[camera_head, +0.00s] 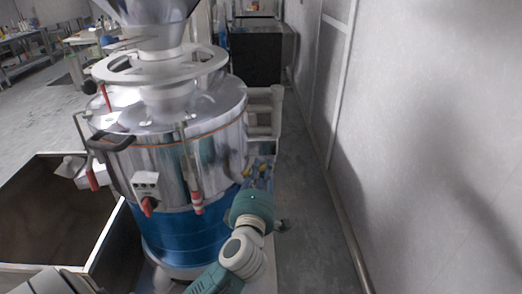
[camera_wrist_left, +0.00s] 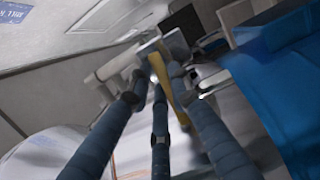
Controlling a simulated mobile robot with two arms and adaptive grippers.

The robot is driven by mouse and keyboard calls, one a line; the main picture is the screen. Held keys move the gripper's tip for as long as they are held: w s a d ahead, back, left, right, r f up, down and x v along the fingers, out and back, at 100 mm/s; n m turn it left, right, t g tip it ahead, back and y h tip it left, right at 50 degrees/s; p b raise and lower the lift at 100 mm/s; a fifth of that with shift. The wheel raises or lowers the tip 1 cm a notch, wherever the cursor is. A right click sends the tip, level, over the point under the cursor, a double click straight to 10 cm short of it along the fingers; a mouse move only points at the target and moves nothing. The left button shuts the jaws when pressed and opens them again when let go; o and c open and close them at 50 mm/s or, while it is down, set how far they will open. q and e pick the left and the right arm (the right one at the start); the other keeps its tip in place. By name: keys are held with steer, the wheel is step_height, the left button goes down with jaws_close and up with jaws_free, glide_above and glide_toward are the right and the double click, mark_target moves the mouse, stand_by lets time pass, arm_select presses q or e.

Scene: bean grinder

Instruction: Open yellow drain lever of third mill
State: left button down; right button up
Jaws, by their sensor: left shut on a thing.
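The mill (camera_head: 185,160) is a large steel drum with a blue lower band and a funnel on top, left of centre in the head view. The yellow drain lever (camera_wrist_left: 168,88) shows in the left wrist view as a yellow bar between the dark fingers. In the left wrist view the left gripper's fingertips (camera_wrist_left: 158,76) close around the yellow lever. The fingers hide part of the lever, and it is too small to make out clearly in the head view. My right gripper is not in view.
A large open metal bin (camera_head: 50,210) stands left of the mill. A pale wall (camera_head: 430,130) runs along the right, with a narrow strip of free floor (camera_head: 310,220) beside it. A dark box-shaped unit (camera_head: 256,58) stands farther back.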

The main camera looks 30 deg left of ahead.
arm_select(q)
steer(key=shift+s+d+r+m+t+h+p, duration=0.1)
steer(key=shift+s+r+m+t+h+p, duration=0.1)
steer(key=shift+m+h+p, duration=0.35)
steer(key=shift+s+d+r+m+t+h+p, duration=0.1)
steer(key=shift+m+t+h+p, duration=0.1)
steer(key=shift+m+h+p, duration=0.35)
steer(key=h, duration=0.1)
steer(key=m+h+p, duration=0.1)
steer(key=h, duration=0.1)
steer(key=shift+s+d+f+m+t+h+p, duration=0.25)
steer(key=shift+s+m+t+h+p, duration=0.15)
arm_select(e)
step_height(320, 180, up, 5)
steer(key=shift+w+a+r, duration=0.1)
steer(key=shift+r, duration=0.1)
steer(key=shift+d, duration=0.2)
arm_select(q)
steer(key=c, duration=1.6)
jaws_free()
steer(key=shift+o, duration=0.2)
steer(key=shift+w, duration=0.1)
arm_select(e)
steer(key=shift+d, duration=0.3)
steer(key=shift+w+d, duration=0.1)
